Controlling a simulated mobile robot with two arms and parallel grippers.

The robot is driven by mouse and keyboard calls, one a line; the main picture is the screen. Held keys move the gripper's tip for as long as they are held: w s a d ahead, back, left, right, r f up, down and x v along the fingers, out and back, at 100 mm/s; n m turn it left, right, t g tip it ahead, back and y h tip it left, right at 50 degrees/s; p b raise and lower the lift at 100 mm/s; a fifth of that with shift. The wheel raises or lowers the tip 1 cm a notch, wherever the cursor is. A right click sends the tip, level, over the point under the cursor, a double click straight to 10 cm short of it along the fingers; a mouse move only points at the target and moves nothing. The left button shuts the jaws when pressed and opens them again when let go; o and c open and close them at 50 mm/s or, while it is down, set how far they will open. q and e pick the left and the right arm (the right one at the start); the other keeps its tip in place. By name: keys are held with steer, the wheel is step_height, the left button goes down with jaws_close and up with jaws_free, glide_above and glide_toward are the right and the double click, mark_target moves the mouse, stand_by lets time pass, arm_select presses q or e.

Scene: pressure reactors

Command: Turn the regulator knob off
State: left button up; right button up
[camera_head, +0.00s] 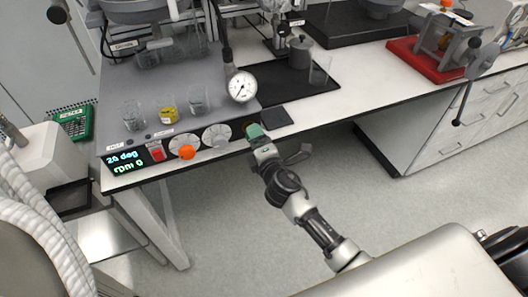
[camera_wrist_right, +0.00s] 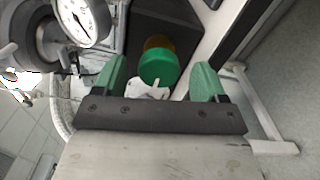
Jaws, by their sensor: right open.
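A round green knob (camera_wrist_right: 158,66) with a yellow-brown part behind it shows at the bench's front edge in the right wrist view. Which knob is the regulator knob is not labelled readably. My right gripper (camera_wrist_right: 158,82) is open, with one green finger on each side of the green knob and visible gaps to both. In the head view my right gripper (camera_head: 257,137) is at the bench's front edge, right of the control panel, and largely covers the knob. An orange knob (camera_head: 187,152) and a grey dial (camera_head: 216,135) sit on the panel. My left gripper is not in view.
A pressure gauge (camera_head: 241,87) stands above the panel, close behind my right gripper. A lit display (camera_head: 125,161) and a red switch (camera_head: 157,152) are on the panel's left. Glass beakers (camera_head: 133,115) stand on the grey top. The floor (camera_head: 330,190) before the bench is clear.

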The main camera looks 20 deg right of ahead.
steer(key=s+b, duration=0.1)
steer(key=s, duration=0.8)
steer(key=shift+s+d, duration=0.15)
steer(key=shift+s, duration=0.15)
steer(key=s+d+f+m+g, duration=0.1)
steer(key=s+f+m+g, duration=0.3)
steer(key=f, duration=1)
steer(key=s+d+f+m+g, duration=0.2)
steer(key=s+f+m+g, duration=0.15)
steer(key=f, duration=1.15)
steer(key=s+d+f+m+g, duration=0.1)
steer(key=s+f+m+g, duration=0.2)
steer(key=s+f, duration=0.3)
steer(key=s+f+m+g, duration=0.3)
steer(key=s+f, duration=0.4)
steer(key=s, duration=0.8)
steer(key=s+d+f+m+g, duration=0.1)
steer(key=s+f+m+g, duration=0.2)
steer(key=s+f, duration=0.3)
steer(key=s+m, duration=0.1)
steer(key=s, duration=0.4)
steer(key=shift+d+f+h, duration=0.3)
steer(key=shift+d, duration=0.05)
steer(key=shift+m+g, duration=0.25)
